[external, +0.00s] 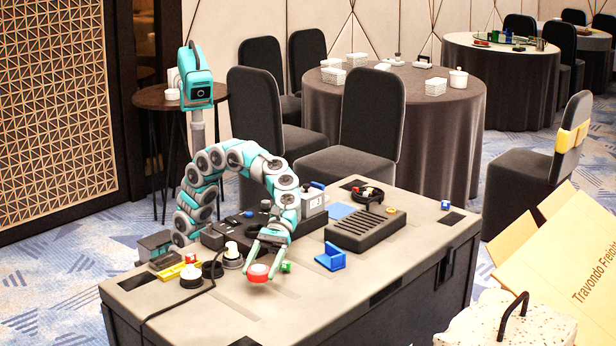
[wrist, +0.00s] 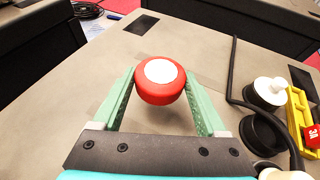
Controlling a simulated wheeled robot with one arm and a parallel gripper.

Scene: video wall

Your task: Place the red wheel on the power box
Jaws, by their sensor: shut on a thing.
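The red wheel (external: 259,272) has a pale centre and is held between the fingertips of my gripper (external: 262,258), over the front part of the grey case top. In the wrist view the red wheel (wrist: 160,80) sits between the two green fingers of my gripper (wrist: 160,88), its pale face toward the camera. The case surface shows below it; I cannot tell exactly how high it is held. Which object is the power box is not certain; a grey box with a white top (external: 313,203) stands behind my gripper on the case.
A black cable (wrist: 236,75), a black and white knob (wrist: 268,92) and a yellow piece (wrist: 300,118) lie to the right in the wrist view.

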